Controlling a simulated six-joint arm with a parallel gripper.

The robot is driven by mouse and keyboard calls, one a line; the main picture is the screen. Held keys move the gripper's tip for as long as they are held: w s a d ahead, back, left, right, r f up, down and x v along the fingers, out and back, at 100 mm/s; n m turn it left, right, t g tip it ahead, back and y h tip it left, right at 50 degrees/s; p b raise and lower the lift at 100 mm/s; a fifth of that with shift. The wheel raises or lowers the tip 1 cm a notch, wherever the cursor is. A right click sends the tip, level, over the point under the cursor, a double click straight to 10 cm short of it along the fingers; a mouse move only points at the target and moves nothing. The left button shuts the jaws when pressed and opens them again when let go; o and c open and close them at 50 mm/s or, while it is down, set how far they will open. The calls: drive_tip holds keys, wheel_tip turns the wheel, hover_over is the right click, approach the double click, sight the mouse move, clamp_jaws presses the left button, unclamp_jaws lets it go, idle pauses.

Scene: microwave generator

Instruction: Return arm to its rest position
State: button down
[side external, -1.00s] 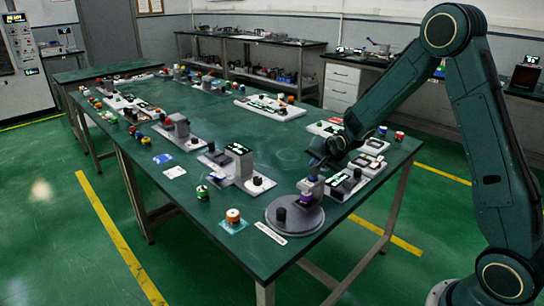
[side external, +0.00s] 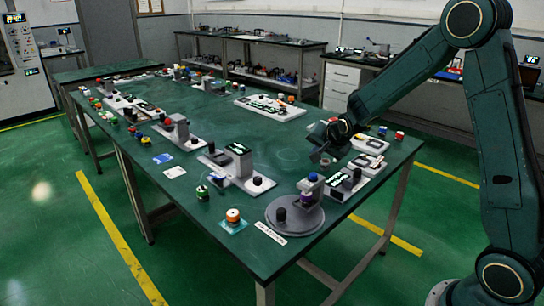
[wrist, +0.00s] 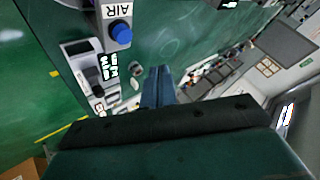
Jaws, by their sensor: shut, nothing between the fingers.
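My gripper (side external: 321,156) is above the right part of the green table (side external: 240,240), beyond the round grey turntable (side external: 308,222). In the wrist view its fingers (wrist: 158,72) are together, with nothing between them. The turntable carries a black knob (side external: 281,214) and a grey post with a blue button on top (side external: 312,177). The blue button also shows in the wrist view (wrist: 120,33). My gripper is apart from the post.
Grey device modules (side external: 235,170) with knobs and displays stand along the table. A white panel (side external: 270,107) lies farther back. The table's middle is mostly clear.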

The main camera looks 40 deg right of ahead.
drive_tip(key=shift+r, duration=0.1)
drive_tip(key=s+a+r+n+y, duration=0.1)
drive_tip(key=s+a+r+n, duration=0.2)
drive_tip(key=s+a+r, duration=0.35)
drive_tip(key=s+a+r+n+g+y, duration=0.1)
drive_tip(key=s+a+r+n, duration=0.1)
drive_tip(key=s, duration=0.6)
drive_tip(key=s+a+r+n+g+y, duration=0.1)
drive_tip(key=s+a+n, duration=0.3)
drive_tip(key=s, duration=0.5)
drive_tip(key=s+a+r+n, duration=0.3)
drive_tip(key=s+n, duration=0.1)
drive_tip(key=s, duration=0.4)
drive_tip(key=shift+s+a+r+n+g+y, duration=0.2)
drive_tip(key=shift+s+n+g+y, duration=0.1)
drive_tip(key=shift+n+g+y, duration=0.1)
